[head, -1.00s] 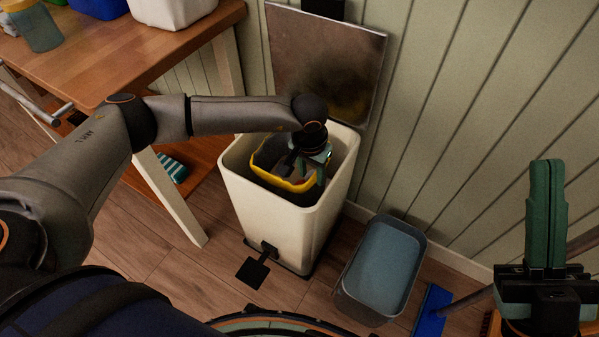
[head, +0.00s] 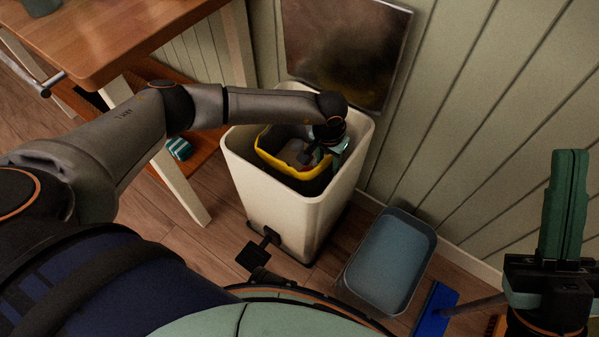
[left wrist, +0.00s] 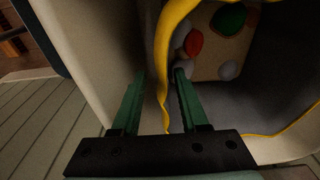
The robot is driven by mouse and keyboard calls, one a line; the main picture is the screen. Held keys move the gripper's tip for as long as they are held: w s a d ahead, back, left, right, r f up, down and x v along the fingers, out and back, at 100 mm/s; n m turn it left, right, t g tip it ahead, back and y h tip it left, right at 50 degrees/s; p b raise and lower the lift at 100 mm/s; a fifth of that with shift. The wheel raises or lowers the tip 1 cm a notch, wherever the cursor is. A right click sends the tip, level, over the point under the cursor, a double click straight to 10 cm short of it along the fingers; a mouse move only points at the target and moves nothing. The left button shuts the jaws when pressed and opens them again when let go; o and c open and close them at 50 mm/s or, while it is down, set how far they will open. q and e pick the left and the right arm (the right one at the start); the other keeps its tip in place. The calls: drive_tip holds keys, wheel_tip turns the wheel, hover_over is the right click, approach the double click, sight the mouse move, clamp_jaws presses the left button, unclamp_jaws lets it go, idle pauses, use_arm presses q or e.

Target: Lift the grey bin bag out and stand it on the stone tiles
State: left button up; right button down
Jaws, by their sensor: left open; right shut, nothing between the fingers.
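The grey bin bag (head: 283,176) with a yellow rim sits inside a cream pedal bin (head: 255,190). In the left wrist view the bag (left wrist: 290,85) is open and holds red, green and pale rubbish on a brown piece. My left gripper (head: 322,162) reaches down into the bin at the bag's right side. In the left wrist view its open fingers (left wrist: 160,76) appear on either side of the yellow rim; I cannot tell if they touch it. My right gripper (head: 570,156) is shut and empty, pointing up at the far right. No stone tiles show.
The bin's raised lid (head: 345,50) stands against the panelled wall. A grey-blue tub (head: 388,262) and a blue dustpan-like piece (head: 435,310) lie on the wooden floor right of the bin. A wooden table (head: 120,35) stands at left, its pale leg near the bin.

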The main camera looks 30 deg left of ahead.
sight(327, 178)
use_arm(q)
drive_tip(key=f, duration=0.2)
drive_tip(key=f+b, duration=0.1)
drive_tip(key=shift+w+f, duration=0.4)
clamp_jaws()
drive_tip(key=shift+r, duration=0.1)
idle(1.0)
